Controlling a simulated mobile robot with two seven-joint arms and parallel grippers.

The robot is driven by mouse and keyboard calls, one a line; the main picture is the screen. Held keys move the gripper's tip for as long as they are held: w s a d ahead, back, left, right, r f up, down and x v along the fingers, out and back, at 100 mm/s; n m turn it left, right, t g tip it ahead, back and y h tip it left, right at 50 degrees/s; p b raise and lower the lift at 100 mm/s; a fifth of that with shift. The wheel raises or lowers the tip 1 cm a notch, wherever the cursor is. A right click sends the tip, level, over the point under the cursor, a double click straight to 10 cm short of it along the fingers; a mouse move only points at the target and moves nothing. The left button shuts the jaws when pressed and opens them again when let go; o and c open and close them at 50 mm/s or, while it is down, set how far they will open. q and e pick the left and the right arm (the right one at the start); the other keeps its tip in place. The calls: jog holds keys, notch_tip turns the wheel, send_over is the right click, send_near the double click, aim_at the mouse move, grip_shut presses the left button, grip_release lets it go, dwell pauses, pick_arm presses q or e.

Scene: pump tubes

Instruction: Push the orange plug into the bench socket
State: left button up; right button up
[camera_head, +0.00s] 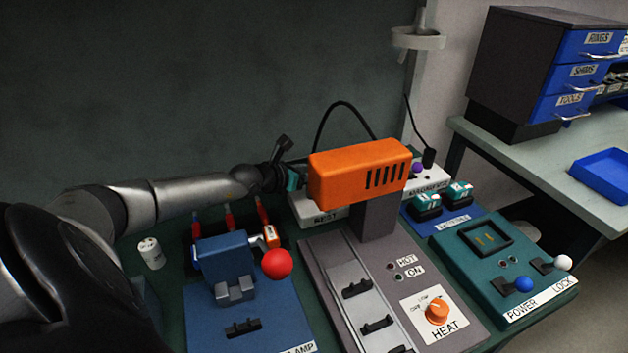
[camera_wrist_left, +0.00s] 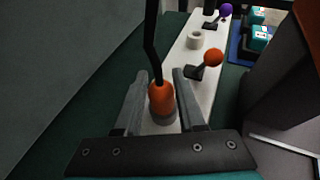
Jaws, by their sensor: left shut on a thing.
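In the left wrist view the orange plug (camera_wrist_left: 162,97) sits between the two grey fingers of my left gripper (camera_wrist_left: 160,86), which is shut on it. A black cord rises from the plug's top. A grey round part shows under the plug, over a white panel (camera_wrist_left: 216,38). I cannot tell whether that part is the bench socket or the plug's own base, nor how deep the plug sits. In the head view my left gripper (camera_head: 291,179) is behind the left end of the orange heater housing (camera_head: 360,170), which hides the plug. My right gripper is not in view.
A lever with an orange ball (camera_wrist_left: 212,58) and a white ring (camera_wrist_left: 195,39) stand on the white panel near the plug. In the head view a blue clamp (camera_head: 224,258) with a red ball (camera_head: 277,264) stands front left; a teal power box (camera_head: 500,265) is at right.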

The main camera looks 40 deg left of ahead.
pick_arm(q)
grip_shut()
jog(key=shift+r, duration=0.15)
